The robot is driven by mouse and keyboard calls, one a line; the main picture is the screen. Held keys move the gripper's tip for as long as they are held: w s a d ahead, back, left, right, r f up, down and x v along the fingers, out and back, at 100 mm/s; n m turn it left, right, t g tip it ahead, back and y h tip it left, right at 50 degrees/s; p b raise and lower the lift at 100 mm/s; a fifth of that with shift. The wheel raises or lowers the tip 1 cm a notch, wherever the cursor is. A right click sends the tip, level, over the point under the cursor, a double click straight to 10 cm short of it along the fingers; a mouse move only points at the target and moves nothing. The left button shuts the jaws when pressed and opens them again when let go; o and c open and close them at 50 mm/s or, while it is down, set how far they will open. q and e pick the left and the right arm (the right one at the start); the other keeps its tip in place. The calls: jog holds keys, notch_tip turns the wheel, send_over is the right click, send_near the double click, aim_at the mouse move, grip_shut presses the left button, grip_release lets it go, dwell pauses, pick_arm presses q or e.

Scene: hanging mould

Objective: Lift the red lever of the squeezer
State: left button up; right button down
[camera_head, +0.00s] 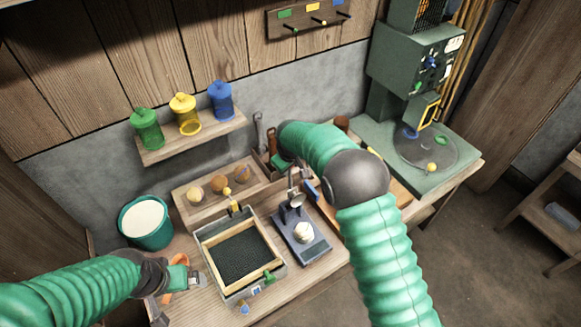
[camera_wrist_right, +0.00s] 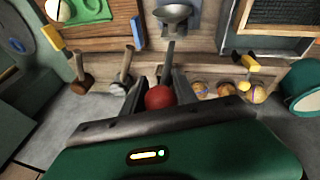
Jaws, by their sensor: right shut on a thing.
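The squeezer (camera_head: 301,240) is a dark blue-grey stand on the bench, with a pale round thing (camera_head: 303,232) on its base and a metal press cup (camera_head: 296,198) raised above it. In the right wrist view the metal cup (camera_wrist_right: 172,13) is at the top, and the lever ends in a red knob (camera_wrist_right: 160,97). My right gripper (camera_wrist_right: 158,92) is shut on the red knob, which sits between its fingers. In the head view my right gripper (camera_head: 284,166) is behind the squeezer, partly hidden by my arm. My left gripper (camera_head: 192,278) is low at the left; its jaw gap is unclear.
A framed mesh tray (camera_head: 204,258) is left of the squeezer, with a green bucket (camera_head: 148,238) further left. A wooden rack (camera_head: 183,204) with several balls stands behind. A shelf (camera_head: 165,153) holds three coloured jars. A green machine (camera_head: 375,135) stands at right.

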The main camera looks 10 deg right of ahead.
pick_arm(q)
jog(key=shift+w+a, duration=0.2)
jog(key=shift+w, duration=0.1)
pick_arm(e)
jog(key=shift+w+a+f, duration=0.15)
jog(key=shift+a+f, duration=0.05)
pick_arm(q)
jog(key=shift+d, duration=0.1)
pick_arm(e)
jog(key=shift+d, duration=0.1)
jog(key=c, duration=1.3)
grip_release()
pick_arm(q)
jog(key=shift+w, duration=0.1)
pick_arm(e)
jog(key=o, duration=0.3)
jog(key=shift+w, duration=0.1)
pick_arm(q)
jog(key=b+x, duration=0.2)
jog(key=shift+s+f+b, duration=0.25)
jog(key=shift+f+b, duration=0.1)
jog(key=shift+f, duration=0.05)
pick_arm(e)
jog(key=v, duration=1.6)
jog(key=shift+r, duration=0.4)
